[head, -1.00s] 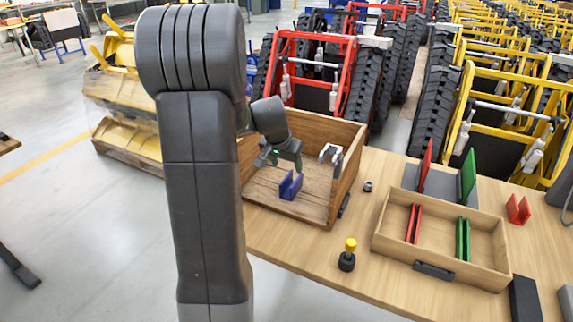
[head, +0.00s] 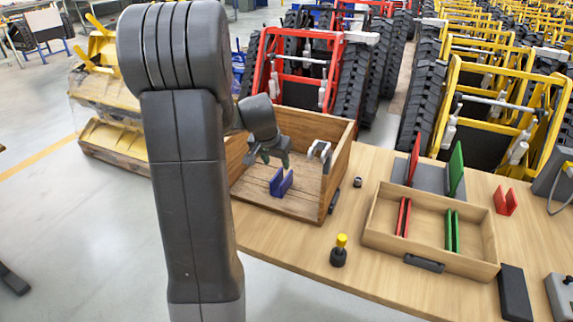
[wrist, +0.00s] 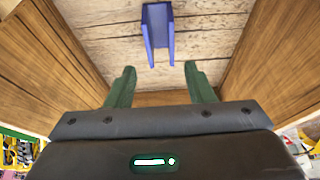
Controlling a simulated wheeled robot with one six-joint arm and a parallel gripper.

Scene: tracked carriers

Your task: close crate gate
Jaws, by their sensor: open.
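The wooden crate (head: 338,172) stands on the table, open on top, with the blue U-shaped holder (head: 281,182) on its plank floor. Its right-hand panel carries a dark handle (head: 333,201); I cannot tell for certain which panel is the gate. A grey metal bracket (head: 320,152) sits at the top of that panel. My gripper (head: 268,160) points down into the crate, open and empty, behind and above the blue holder. In the wrist view, the green fingertips (wrist: 158,82) are apart, with the blue holder (wrist: 158,30) beyond them and wooden walls on both sides.
A shallow wooden tray (head: 378,225) with red and green holders stands to the right. A yellow-topped black knob (head: 340,252) stands in front of the crate. A small dark nut (head: 358,182) lies between crate and tray. Bare table (head: 300,258) lies in front.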

